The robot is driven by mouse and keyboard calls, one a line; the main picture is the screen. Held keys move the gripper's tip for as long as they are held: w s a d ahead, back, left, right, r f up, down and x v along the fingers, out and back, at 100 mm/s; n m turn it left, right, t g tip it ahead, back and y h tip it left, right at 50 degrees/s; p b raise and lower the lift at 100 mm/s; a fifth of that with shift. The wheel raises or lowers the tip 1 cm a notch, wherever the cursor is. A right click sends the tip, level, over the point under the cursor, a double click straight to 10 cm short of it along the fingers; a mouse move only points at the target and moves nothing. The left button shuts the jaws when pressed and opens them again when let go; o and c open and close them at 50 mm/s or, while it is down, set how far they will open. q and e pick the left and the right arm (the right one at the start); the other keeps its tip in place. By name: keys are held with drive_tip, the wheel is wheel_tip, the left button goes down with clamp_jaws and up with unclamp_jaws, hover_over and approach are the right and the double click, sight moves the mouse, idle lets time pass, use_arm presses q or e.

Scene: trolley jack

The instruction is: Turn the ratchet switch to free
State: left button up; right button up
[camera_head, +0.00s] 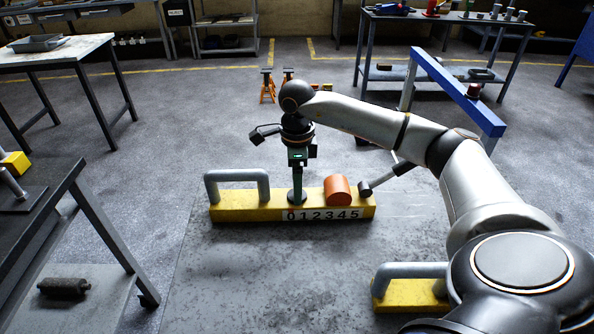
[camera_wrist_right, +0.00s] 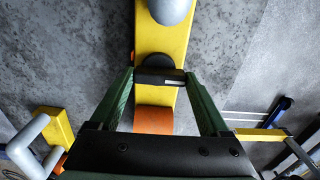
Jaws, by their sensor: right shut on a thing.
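A dark round switch (camera_head: 298,199) sits on the bar between the handle and an orange cylinder (camera_head: 337,190). My right gripper (camera_head: 298,190) points down and is shut on the switch; its fingers hide part of it. In the right wrist view the switch (camera_wrist_right: 159,76) is between the two green fingertips, over the yellow bar (camera_wrist_right: 162,42). I cannot read the switch's setting. My left gripper is not in view.
A grey lever with a dark end (camera_head: 365,187) is just right of the orange cylinder. A second yellow block with a grey handle (camera_head: 412,294) is nearer, beside my arm. A blue beam (camera_head: 457,92) stands at the right.

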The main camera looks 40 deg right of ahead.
idle(0.3)
drive_tip(key=o, duration=1.2)
drive_tip(key=shift+r, duration=0.1)
wheel_tip(320, 180, up, 12)
drive_tip(key=shift+r+p, duration=0.2)
drive_tip(key=shift+p, duration=0.2)
drive_tip(key=shift+f, duration=0.1)
